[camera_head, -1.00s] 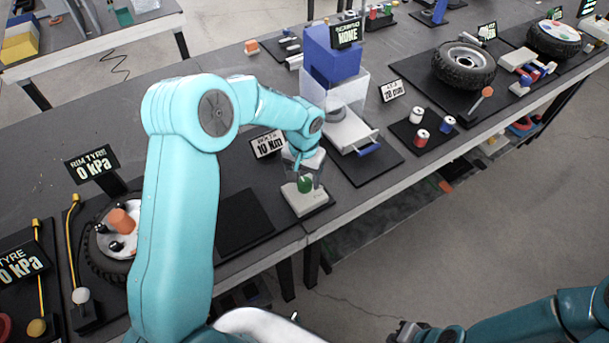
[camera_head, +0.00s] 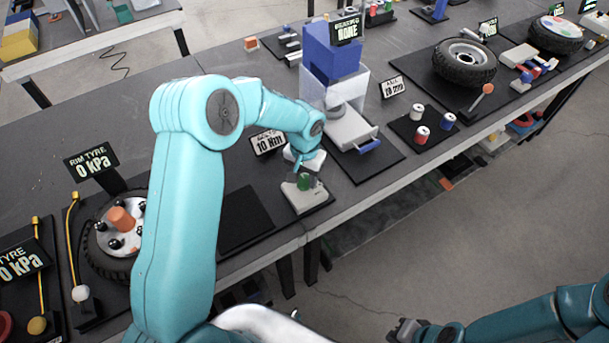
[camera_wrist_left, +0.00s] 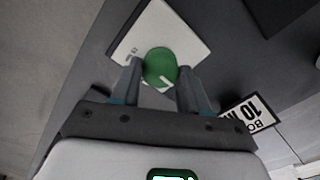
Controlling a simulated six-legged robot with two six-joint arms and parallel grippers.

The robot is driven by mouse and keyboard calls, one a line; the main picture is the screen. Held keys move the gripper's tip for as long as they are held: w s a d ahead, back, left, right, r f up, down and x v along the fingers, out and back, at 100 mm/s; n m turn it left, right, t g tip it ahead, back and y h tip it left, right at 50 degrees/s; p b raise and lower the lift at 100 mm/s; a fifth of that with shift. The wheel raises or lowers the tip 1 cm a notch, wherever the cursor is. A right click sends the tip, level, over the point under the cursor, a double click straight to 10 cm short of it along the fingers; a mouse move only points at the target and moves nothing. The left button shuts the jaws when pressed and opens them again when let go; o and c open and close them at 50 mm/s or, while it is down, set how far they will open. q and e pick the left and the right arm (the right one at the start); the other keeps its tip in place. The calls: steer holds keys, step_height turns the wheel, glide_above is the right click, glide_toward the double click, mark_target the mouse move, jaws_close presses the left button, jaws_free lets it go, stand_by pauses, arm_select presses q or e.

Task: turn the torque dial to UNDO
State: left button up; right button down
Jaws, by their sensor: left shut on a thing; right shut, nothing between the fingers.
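The green torque dial (camera_head: 304,182) sits on a light grey block (camera_head: 309,201) at the table's front edge. In the wrist view the round dial (camera_wrist_left: 160,64) shows a pale mark on its near side, and small lettering on the block (camera_wrist_left: 188,28) is too small to read. My left gripper (camera_head: 303,174) reaches down over the dial; its two fingers (camera_wrist_left: 160,72) are shut on the dial's sides. The sign (camera_head: 269,142) behind reads 10 Nm. My right gripper (camera_head: 406,330) is shut and empty at the bottom, away from the table.
A blue and clear machine (camera_head: 333,60) with a grey drawer stands right of the dial. A black pad (camera_head: 242,220) lies to its left, and a wheel (camera_head: 118,222) further left. Spools (camera_head: 421,135) and tyres (camera_head: 464,63) are to the right.

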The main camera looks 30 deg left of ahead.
mark_target(304, 179)
arm_select(q)
steer(key=m+b, duration=0.1)
steer(key=m, duration=0.1)
steer(key=shift+f+m, duration=0.1)
steer(key=shift+m, duration=0.3)
steer(key=shift+m+b, duration=0.75)
steer(key=shift+m, duration=0.95)
steer(key=o, duration=1)
steer(key=shift+o, duration=0.2)
step_height(304, 179, up, 17)
steer(key=b, duration=0.1)
steer(key=shift+f, duration=0.15)
steer(key=shift+s, duration=0.1)
